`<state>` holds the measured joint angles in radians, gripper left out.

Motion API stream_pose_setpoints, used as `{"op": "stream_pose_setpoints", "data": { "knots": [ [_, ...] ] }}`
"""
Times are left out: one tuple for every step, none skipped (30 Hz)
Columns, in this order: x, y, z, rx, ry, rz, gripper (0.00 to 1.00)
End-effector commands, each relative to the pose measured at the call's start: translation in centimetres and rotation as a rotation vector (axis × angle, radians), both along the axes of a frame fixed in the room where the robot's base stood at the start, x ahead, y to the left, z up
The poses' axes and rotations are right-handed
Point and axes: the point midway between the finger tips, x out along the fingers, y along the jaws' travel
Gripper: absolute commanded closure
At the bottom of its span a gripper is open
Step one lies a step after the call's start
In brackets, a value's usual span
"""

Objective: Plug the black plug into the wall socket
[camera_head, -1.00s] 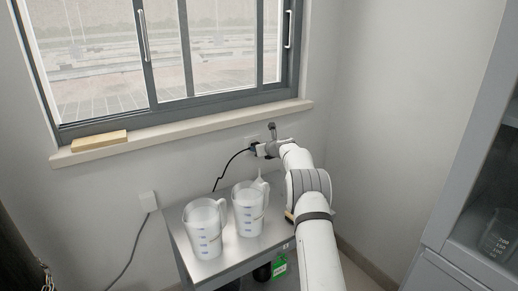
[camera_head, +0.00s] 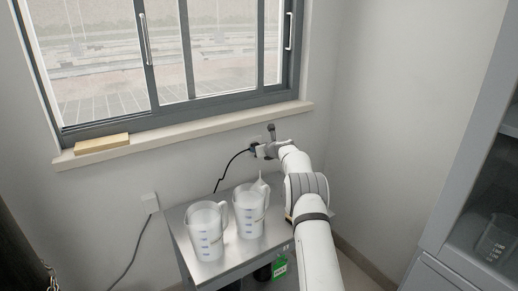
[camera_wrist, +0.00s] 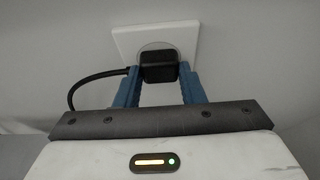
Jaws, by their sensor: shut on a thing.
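In the wrist view, my gripper (camera_wrist: 160,84) has its two blue fingers on either side of the black plug (camera_wrist: 159,68) and is shut on it. The plug's black cord runs off to the left and curves down. Right behind the plug is the white square wall socket (camera_wrist: 178,36). The plug covers the lower middle of the socket, so I cannot tell if its pins are in. In the head view my gripper (camera_head: 256,151) is at the wall below the window sill, and the cord (camera_head: 231,165) hangs to the left. My arm hides most of the socket there.
A grey metal table (camera_head: 236,261) stands under the gripper with two white measuring jugs (camera_head: 207,235) (camera_head: 249,214). Another white socket (camera_head: 150,202) with a cord is at the left. A wooden block (camera_head: 102,143) lies on the sill. A grey cabinet (camera_head: 440,262) stands at the right.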

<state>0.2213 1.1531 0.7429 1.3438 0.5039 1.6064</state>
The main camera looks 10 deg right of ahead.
Motion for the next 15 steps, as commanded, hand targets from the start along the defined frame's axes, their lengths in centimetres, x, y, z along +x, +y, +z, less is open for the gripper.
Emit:
{"op": "stream_pose_setpoints", "data": {
  "knots": [
    [0.05, 0.03, 0.09, 0.0, 0.0, 0.0, 0.84],
    [0.05, 0.03, 0.03, 0.0, 0.0, 0.0, 0.63],
    [0.05, 0.03, 0.0, 0.0, 0.0, 0.0, 0.59],
    [0.05, 0.03, 0.01, 0.0, 0.0, 0.0, 0.57],
    [0.04, 0.02, 0.01, 0.0, 0.0, 0.0, 0.55],
    [0.04, 0.02, 0.01, 0.0, 0.0, 0.0, 0.51],
    [0.04, 0.02, 0.01, 0.0, 0.0, 0.0, 0.49],
    [0.04, 0.03, 0.0, 0.0, 0.0, 0.0, 0.46],
    [0.04, 0.03, 0.01, 0.0, 0.0, 0.0, 0.43],
    [0.04, 0.03, 0.01, 0.0, 0.0, 0.0, 0.41],
    [0.04, 0.03, 0.01, 0.0, 0.0, 0.0, 0.39],
    [0.04, 0.04, 0.01, 0.0, 0.0, 0.0, 0.39],
    [0.04, 0.04, 0.01, -0.001, 0.0, 0.0, 0.39],
    [0.04, 0.04, 0.01, -0.001, 0.0, 0.0, 0.39],
    [0.04, 0.04, 0.01, -0.001, 0.0, 0.0, 0.39]
  ]
}}
